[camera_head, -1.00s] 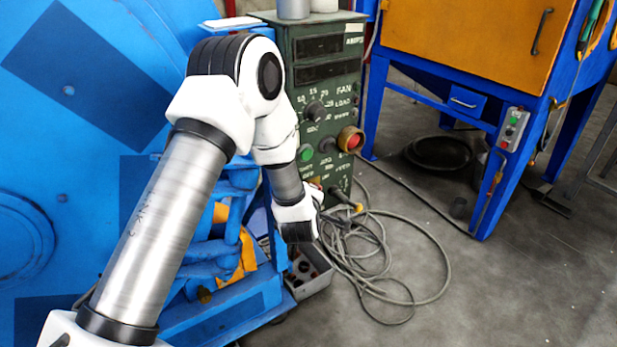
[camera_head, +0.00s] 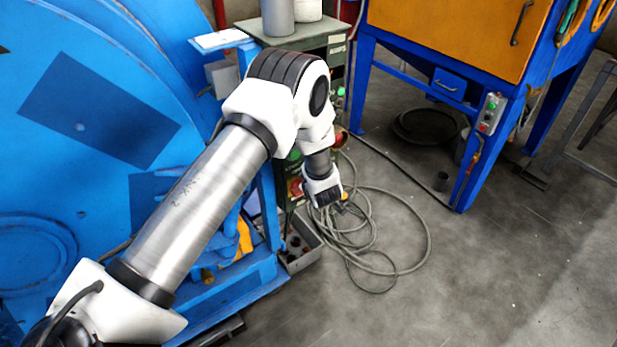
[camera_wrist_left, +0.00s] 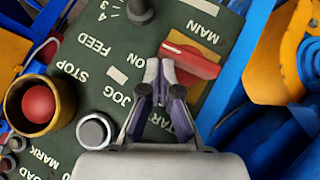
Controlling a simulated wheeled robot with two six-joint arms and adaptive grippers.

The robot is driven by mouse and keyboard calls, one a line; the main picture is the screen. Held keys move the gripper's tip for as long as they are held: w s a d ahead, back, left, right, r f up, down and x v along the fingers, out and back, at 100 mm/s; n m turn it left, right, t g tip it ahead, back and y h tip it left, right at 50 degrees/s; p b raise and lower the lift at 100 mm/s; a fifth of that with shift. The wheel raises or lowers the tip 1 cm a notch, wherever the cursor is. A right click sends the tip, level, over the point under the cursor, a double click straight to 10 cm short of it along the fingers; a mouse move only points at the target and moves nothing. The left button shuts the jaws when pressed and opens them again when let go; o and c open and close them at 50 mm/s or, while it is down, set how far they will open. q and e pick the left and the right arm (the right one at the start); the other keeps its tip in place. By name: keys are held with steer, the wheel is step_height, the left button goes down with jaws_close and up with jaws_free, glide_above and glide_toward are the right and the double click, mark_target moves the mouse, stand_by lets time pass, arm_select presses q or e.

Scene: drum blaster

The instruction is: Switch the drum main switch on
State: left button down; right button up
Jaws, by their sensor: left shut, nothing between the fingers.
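The drum main switch is a red rotary handle on a yellow plate (camera_wrist_left: 190,58) on the dark green control panel (camera_wrist_left: 75,62), beside the label MAIN. In the left wrist view its handle slants down to the right. My left gripper (camera_wrist_left: 160,64) is shut and empty, its tips close by the handle's left end; whether they touch it I cannot tell. In the head view my left gripper (camera_head: 326,198) is in front of the lower panel, its fingers hard to make out. My arm hides most of the green cabinet (camera_head: 338,50) there. My right gripper is not in view.
A red button in a yellow collar (camera_wrist_left: 38,103) and a grey knob (camera_wrist_left: 95,131) stand out from the panel. Blue machinery (camera_wrist_left: 272,100) is close on the right. Loose cables (camera_head: 385,245) lie on the floor. A blue-framed booth (camera_head: 460,50) stands behind.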

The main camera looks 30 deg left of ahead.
arm_select(q)
steer(key=shift+w+d+f, duration=0.15)
steer(key=shift+w, duration=0.15)
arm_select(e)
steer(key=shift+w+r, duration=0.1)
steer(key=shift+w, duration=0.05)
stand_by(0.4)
arm_select(q)
steer(key=s+d+r+p, duration=0.2)
steer(key=d+r, duration=0.4)
steer(key=r, duration=0.5)
steer(key=shift+s+d+p, duration=0.25)
steer(key=shift+s+p, duration=0.1)
steer(key=shift+p, duration=0.55)
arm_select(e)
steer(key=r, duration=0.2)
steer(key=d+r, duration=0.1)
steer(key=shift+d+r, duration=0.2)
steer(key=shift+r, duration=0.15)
arm_select(q)
steer(key=shift+r, duration=0.1)
